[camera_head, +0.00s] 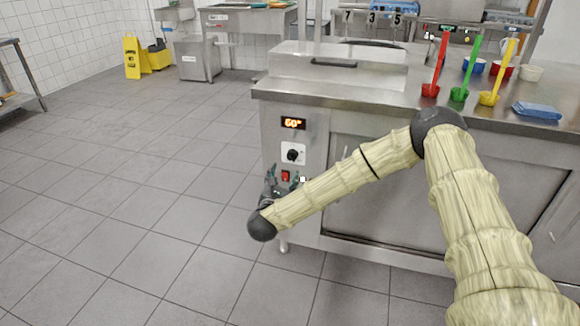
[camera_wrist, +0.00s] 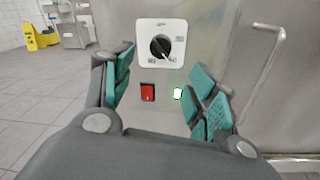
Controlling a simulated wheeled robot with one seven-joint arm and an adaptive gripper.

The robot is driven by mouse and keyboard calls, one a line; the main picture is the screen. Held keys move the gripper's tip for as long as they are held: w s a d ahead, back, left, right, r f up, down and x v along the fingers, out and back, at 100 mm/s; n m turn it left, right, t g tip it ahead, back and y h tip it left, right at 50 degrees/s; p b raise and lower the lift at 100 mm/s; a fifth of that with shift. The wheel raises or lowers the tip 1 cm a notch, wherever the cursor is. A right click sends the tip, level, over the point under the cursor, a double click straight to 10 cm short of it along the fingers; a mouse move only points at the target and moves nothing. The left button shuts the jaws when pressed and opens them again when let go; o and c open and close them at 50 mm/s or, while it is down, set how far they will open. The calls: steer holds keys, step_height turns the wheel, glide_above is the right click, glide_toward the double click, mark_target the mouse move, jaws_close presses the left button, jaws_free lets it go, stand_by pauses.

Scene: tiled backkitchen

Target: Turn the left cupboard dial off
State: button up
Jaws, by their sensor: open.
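The left cupboard's dial (camera_head: 292,155) is a black round knob on a white square plate, on the narrow steel panel at the cupboard's left end. In the wrist view the dial (camera_wrist: 161,47) shows upright above the fingers, its pointer slanting to the lower right. My gripper (camera_head: 284,176) is open and empty in front of the panel, just below the dial. No finger visibly touches the dial.
A vertical door handle (camera_wrist: 262,75) stands right of the panel.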

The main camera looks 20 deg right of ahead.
mark_target(290, 159)
steer(key=x, duration=1)
steer(key=shift+w+d+b, duration=0.25)
steer(key=shift+b, duration=0.05)
steer(key=shift+a, duration=0.1)
steer(key=c, duration=1)
